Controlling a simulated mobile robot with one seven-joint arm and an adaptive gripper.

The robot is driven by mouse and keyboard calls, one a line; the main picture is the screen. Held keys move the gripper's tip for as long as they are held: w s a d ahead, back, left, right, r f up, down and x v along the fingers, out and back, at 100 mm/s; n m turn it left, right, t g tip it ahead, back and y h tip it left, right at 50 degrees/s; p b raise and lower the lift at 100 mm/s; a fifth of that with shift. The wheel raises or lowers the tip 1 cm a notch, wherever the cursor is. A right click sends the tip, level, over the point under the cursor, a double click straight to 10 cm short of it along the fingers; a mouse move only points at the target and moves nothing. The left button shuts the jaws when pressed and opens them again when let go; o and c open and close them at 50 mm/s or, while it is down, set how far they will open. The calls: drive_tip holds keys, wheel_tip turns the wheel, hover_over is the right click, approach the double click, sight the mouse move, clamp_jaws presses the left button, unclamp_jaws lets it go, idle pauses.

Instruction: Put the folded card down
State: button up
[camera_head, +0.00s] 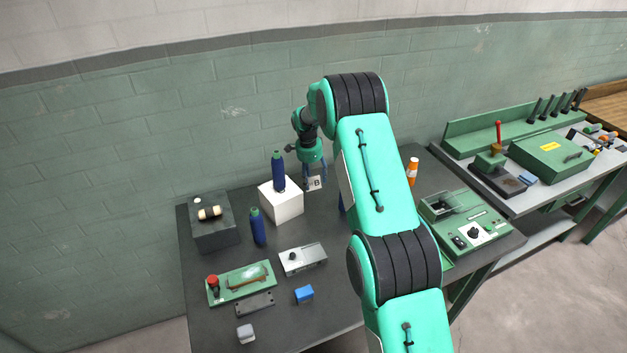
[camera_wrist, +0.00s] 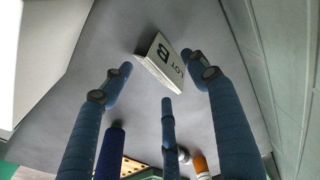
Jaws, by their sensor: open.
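The folded card (camera_head: 314,183) is small and white with dark lettering. It is a tent shape, and in the wrist view the card (camera_wrist: 162,62) reads "LOT B" and appears to stand on the grey bench top (camera_wrist: 140,25). My gripper (camera_head: 313,178) is low over the back of the bench, at the card. In the wrist view my gripper's blue fingers (camera_wrist: 160,78) are spread around the card with gaps showing. I cannot tell whether the rear finger touches it.
A white block (camera_head: 281,204) with a dark blue bottle (camera_head: 278,172) on top stands left of the card. Another blue bottle (camera_head: 258,228) stands in front of the block. An orange and white bottle (camera_head: 412,171) is to the right, beyond my arm. The wall is close behind.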

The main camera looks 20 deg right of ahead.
sight(310, 184)
wheel_tip(310, 184, up, 11)
drive_tip(key=a+p, duration=0.1)
drive_tip(key=shift+a, duration=0.2)
drive_tip(key=shift+s+r, duration=0.1)
idle(0.5)
drive_tip(key=shift+r, duration=0.1)
drive_tip(key=s+a+r+n+t, duration=0.1)
drive_tip(key=s+a+r+n, duration=0.35)
drive_tip(key=s+r, duration=0.9)
drive_tip(key=s+a+r+n+t, duration=0.2)
drive_tip(key=s+a+r+n, duration=0.3)
drive_tip(key=s+r, duration=0.8)
drive_tip(key=s+a+n+t, duration=0.1)
drive_tip(key=s+a+n, duration=0.2)
drive_tip(key=s, duration=1.2)
drive_tip(key=s+a+n+t+y, duration=0.1)
drive_tip(key=s+a+n, duration=0.3)
drive_tip(key=s, duration=1.2)
drive_tip(key=shift+s+a+r+n, duration=0.15)
drive_tip(key=shift+s+r+n, duration=0.1)
drive_tip(key=shift+r+n, duration=0.15)
